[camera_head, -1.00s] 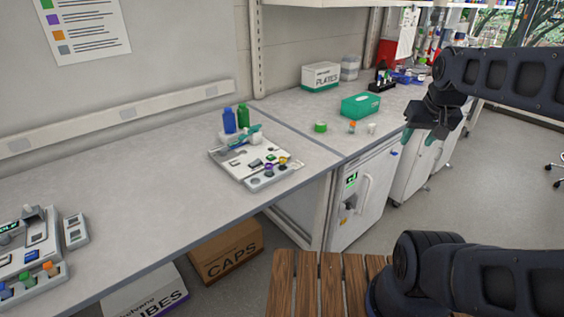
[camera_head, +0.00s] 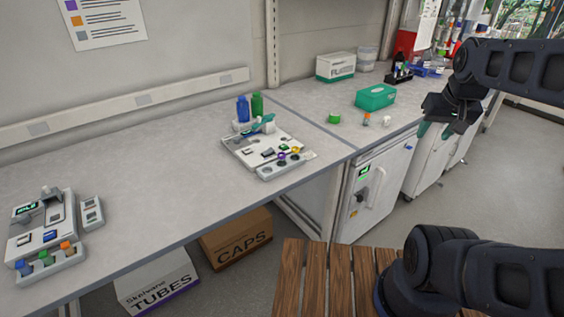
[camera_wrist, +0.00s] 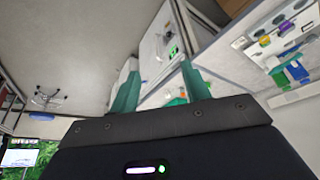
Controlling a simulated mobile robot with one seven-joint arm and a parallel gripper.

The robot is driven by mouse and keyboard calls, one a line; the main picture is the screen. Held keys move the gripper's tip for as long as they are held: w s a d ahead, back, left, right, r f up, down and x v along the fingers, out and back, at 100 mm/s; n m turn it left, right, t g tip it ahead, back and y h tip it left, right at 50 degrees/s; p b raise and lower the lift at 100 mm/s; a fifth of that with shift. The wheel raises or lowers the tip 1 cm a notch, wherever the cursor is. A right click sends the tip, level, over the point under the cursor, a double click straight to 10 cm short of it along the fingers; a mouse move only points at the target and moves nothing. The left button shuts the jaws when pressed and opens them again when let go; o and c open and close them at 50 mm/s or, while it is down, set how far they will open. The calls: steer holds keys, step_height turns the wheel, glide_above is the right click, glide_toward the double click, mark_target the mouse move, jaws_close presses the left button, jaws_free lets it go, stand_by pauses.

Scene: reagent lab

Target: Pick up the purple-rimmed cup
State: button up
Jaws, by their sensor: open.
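The purple-rimmed cup (camera_head: 282,157) is small and sits in the front strip of a white tray device (camera_head: 262,173) on the bench, beside a yellow-rimmed cup (camera_head: 295,150). In the wrist view the purple rim (camera_wrist: 279,18) shows small at the upper right, near the yellow one (camera_wrist: 265,40). My gripper (camera_head: 436,129) is open and empty, with teal fingers pointing down. It is well to the right of the cup, in front of the right-hand bench. In the wrist view its fingers (camera_wrist: 160,90) stand apart with nothing between them.
Blue (camera_head: 243,108) and green (camera_head: 257,103) bottles stand behind the tray. A green box (camera_head: 376,96), a green cap (camera_head: 334,118) and small vials lie on the right bench. Another device (camera_head: 40,225) is at left. A wooden slatted surface (camera_head: 313,275) is below.

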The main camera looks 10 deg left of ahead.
steer(key=shift+o, duration=0.4)
steer(key=w+a+n+g, duration=0.1)
steer(key=w+a+n, duration=0.3)
steer(key=w+a, duration=0.4)
steer(key=n+g, duration=0.4)
steer(key=n, duration=0.5)
glide_toward(282, 157)
steer(key=f, duration=0.7)
steer(key=w+f, duration=0.1)
steer(key=f, duration=0.3)
steer(key=shift+a, duration=0.1)
